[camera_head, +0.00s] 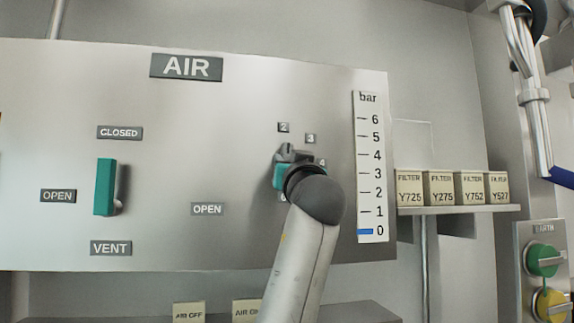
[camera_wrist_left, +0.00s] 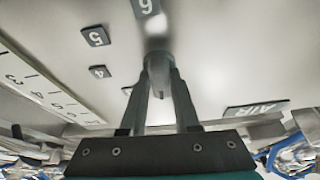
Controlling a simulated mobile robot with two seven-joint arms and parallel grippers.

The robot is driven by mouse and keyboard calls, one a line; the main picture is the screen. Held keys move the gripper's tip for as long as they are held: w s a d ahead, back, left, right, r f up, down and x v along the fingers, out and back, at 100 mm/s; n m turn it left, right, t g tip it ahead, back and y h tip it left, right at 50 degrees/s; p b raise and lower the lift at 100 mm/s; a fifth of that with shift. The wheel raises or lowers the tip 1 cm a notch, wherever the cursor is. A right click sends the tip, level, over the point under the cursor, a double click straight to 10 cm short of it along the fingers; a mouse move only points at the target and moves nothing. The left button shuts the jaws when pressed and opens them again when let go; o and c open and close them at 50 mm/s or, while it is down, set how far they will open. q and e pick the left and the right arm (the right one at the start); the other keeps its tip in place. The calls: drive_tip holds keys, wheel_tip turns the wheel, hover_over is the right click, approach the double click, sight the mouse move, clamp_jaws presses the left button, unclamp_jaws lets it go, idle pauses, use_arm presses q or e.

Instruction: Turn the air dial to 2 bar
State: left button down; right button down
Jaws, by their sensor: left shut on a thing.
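The AIR panel (camera_head: 240,110) fills the left and middle of the head view. The air dial (camera_wrist_left: 157,62), grey, is mostly hidden in the head view behind my left gripper (camera_head: 289,157). In the left wrist view the fingers of my left gripper (camera_wrist_left: 160,88) are closed on the dial from both sides. Around the dial the head view shows the labels 2 (camera_head: 284,127), 3 (camera_head: 311,138) and a partly covered 4. Which way the dial points is hidden. The bar gauge (camera_head: 370,165) shows a blue mark at 0. My right gripper is not in view.
A teal lever (camera_head: 105,187) stands upright on the panel between the CLOSED, OPEN and VENT labels. Filter boxes (camera_head: 440,188) stand on a shelf right of the gauge. Green and yellow EARTH knobs (camera_head: 542,260) are at the lower right.

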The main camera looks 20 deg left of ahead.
use_arm(q)
drive_tip(key=shift+n+y, duration=0.3)
drive_tip(key=shift+n, duration=0.5)
drive_tip(key=c, duration=0.6)
unclamp_jaws()
drive_tip(key=shift+c, duration=0.2)
drive_tip(key=shift+s+d, duration=0.1)
drive_tip(key=b+v, duration=0.5)
drive_tip(key=v, duration=1)
drive_tip(key=shift+d+r, duration=0.1)
